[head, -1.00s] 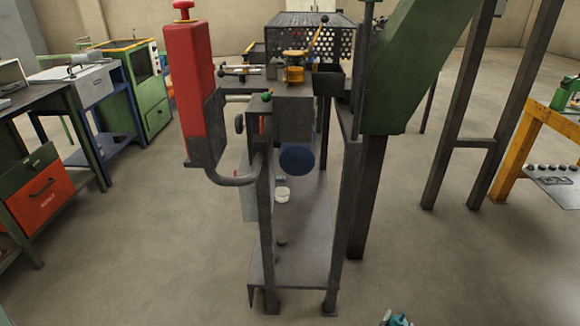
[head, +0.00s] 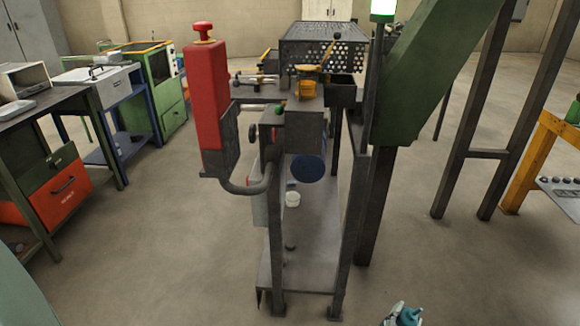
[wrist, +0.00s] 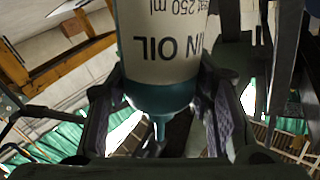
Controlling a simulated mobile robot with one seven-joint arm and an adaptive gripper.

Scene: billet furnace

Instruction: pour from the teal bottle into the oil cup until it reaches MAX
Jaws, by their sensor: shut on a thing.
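The teal bottle (wrist: 165,45) fills the upper middle of the wrist view. It has a white label reading "IN OIL", which is upside down there, and a teal shoulder narrowing to a spout. My gripper (wrist: 160,105) is shut on the bottle, with a dark pad on each side of it. In the head view a small teal part of the bottle (head: 409,316) shows at the bottom edge, well in front of the machine. I cannot surely identify the oil cup; a small yellow fitting (head: 307,88) sits on top of the machine. No MAX mark or oil level is readable.
A tall red unit (head: 207,95) and a curved grey pipe stick out at the machine's left. A green sloping chute (head: 425,75) and dark posts stand at right. A bench with an orange drawer (head: 62,190) is at left. The floor in front is clear.

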